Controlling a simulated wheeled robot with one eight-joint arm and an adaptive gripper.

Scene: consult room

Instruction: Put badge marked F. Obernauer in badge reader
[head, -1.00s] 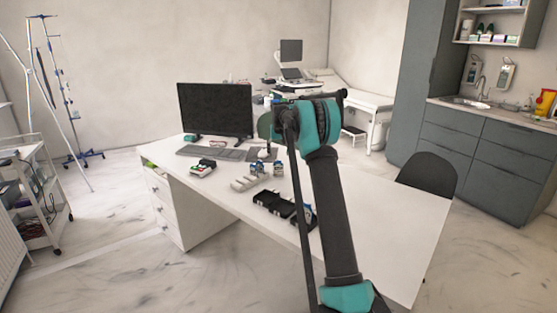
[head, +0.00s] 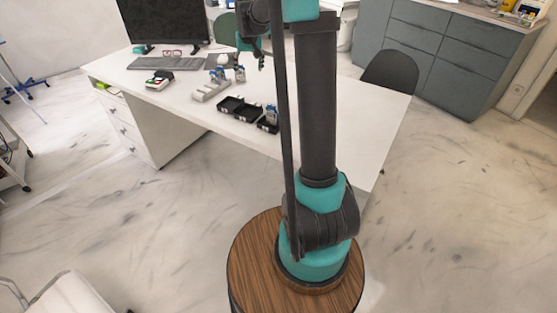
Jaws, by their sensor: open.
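My gripper (head: 261,62) hangs over the white desk (head: 340,110), left of my upright arm link, open with nothing seen between its fingers. Small upright blue-and-white cards stand on the desk: one (head: 239,73) below and left of the gripper, one (head: 217,75) at a long light-grey holder (head: 208,92), and one (head: 272,112) at a small black holder (head: 267,126). They look like badges, but no name is readable, so I cannot tell which is F. Obernauer's. I cannot tell for sure which device is the badge reader.
An open black case (head: 240,109) lies near the desk's front edge. A small device with green and red parts (head: 158,79) sits to the left. A monitor (head: 163,22) and keyboard (head: 152,63) stand behind it. A dark chair (head: 390,70) is at the right. The desk's right part is clear.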

